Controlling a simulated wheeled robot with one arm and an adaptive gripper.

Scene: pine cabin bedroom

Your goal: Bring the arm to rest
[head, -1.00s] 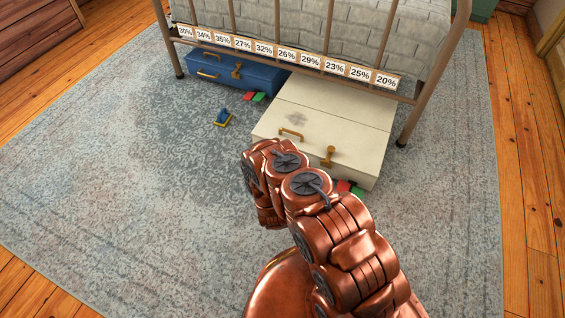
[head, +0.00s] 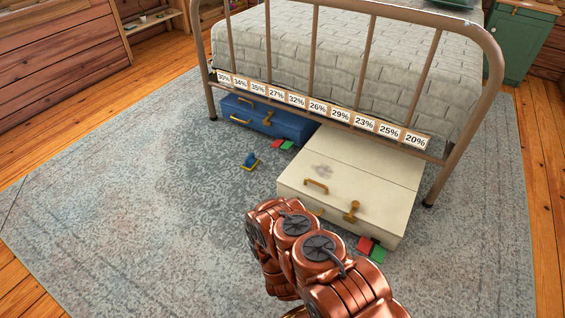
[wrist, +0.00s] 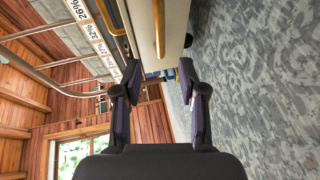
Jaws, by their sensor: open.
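My arm (head: 318,255), copper-coloured, is folded low at the bottom middle of the head view, in front of the cream case. In the head view my gripper is hidden behind the arm links. In the wrist view my gripper (wrist: 159,80) shows two dark fingers spread apart with nothing between them. The wrist view is turned on its side, with the grey rug (wrist: 250,90) on the right and the cream case (wrist: 146,35) just beyond the fingertips. I cannot tell exactly how far the case is from them.
The cream case (head: 350,190) and a blue case (head: 265,118) lie partly under the metal-framed bed (head: 340,60). Red and green blocks (head: 370,248) lie by the cream case, more (head: 283,145) by the blue one. A small blue-and-yellow object (head: 250,162) is on the rug. The rug's left side is clear.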

